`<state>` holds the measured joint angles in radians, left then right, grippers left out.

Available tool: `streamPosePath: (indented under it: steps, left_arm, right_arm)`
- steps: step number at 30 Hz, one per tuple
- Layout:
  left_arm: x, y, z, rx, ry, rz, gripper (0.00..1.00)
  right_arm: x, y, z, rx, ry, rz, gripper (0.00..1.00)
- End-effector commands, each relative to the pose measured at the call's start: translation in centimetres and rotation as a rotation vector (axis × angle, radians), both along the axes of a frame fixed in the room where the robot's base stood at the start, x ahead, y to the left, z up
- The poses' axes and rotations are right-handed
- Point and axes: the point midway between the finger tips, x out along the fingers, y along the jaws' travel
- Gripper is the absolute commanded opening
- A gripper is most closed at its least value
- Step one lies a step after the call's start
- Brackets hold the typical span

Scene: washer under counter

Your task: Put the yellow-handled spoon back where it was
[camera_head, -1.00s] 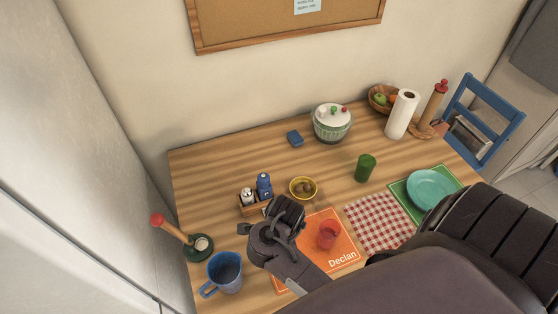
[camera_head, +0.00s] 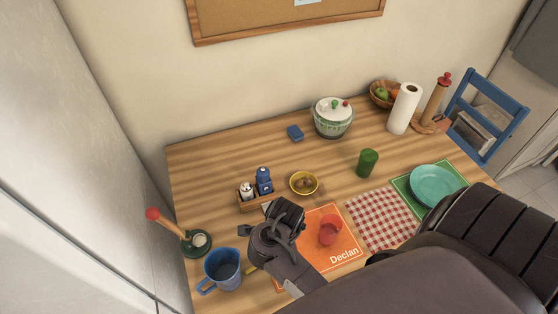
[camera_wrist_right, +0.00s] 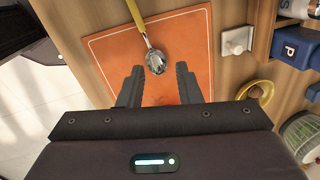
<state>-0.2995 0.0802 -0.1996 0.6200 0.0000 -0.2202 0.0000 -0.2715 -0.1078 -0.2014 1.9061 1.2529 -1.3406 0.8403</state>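The yellow-handled spoon (camera_wrist_right: 154,60) shows in the right wrist view, its metal bowl over the orange placemat (camera_wrist_right: 101,55). Its yellow handle runs past the mat's edge to the top of that view. In the head view a short yellow piece (camera_head: 252,269), seemingly the handle, shows beside the blue mug; my arm hides the rest. My left gripper is not in view.
The blue mug (camera_head: 222,269) and red-handled plunger-like item (camera_head: 180,233) stand left. A red cup (camera_head: 330,229) stands on the mat close right. The back left tabletop is clear.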

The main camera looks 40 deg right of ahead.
Motion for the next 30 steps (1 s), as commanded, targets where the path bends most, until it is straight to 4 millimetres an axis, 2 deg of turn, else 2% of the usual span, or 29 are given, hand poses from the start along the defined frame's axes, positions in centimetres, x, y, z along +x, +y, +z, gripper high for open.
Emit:
streamPosePath:
  steps: [5,8,23,24,30]
  left_arm:
    - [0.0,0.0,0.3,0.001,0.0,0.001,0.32]
    - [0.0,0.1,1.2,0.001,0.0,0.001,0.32]
    - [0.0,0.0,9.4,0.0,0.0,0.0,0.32]
    - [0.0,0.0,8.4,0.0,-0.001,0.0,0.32]
    - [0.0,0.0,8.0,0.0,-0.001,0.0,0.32]
  right_arm:
    - [0.0,0.0,0.4,-0.001,-0.001,0.001,0.31]
    - [-0.1,0.0,1.5,-0.001,-0.001,0.001,0.31]
    - [-1.6,0.3,11.0,-0.001,-0.001,0.002,0.31]
    - [-1.4,0.2,10.4,-0.005,-0.009,0.005,0.31]
    - [-1.1,0.3,11.4,-0.002,-0.021,0.008,0.31]
